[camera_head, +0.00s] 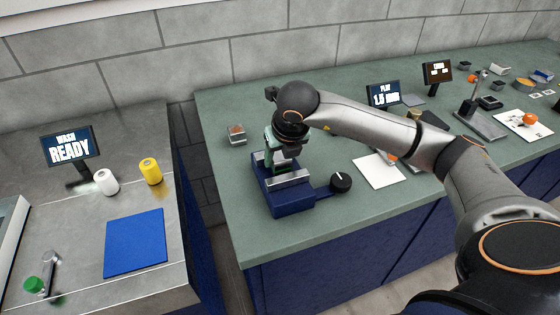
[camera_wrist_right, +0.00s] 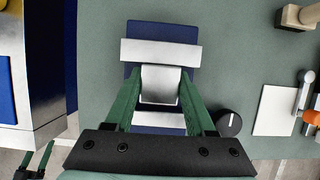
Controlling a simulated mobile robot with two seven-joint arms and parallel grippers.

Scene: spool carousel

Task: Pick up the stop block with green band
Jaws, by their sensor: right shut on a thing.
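My right gripper (camera_head: 273,160) points down over a blue vise (camera_head: 290,203) with silver jaws. In the right wrist view its green fingers (camera_wrist_right: 160,102) are shut on a silver block, the stop block (camera_wrist_right: 160,84). The block sits between the two silver jaw bars of the vise (camera_wrist_right: 160,130). I cannot make out its green band; the fingers cover its sides. I cannot tell whether the block is clear of the vise. My left gripper (camera_wrist_right: 36,160) shows small at the lower left of the right wrist view, its fingers apart and empty.
A black knob (camera_head: 341,182) sticks out right of the vise. A white sheet (camera_head: 379,171) lies further right. A small container (camera_head: 237,134) stands behind left. Across a gap, the steel table holds a blue mat (camera_head: 135,243), a white spool (camera_head: 106,182) and a yellow spool (camera_head: 151,171).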

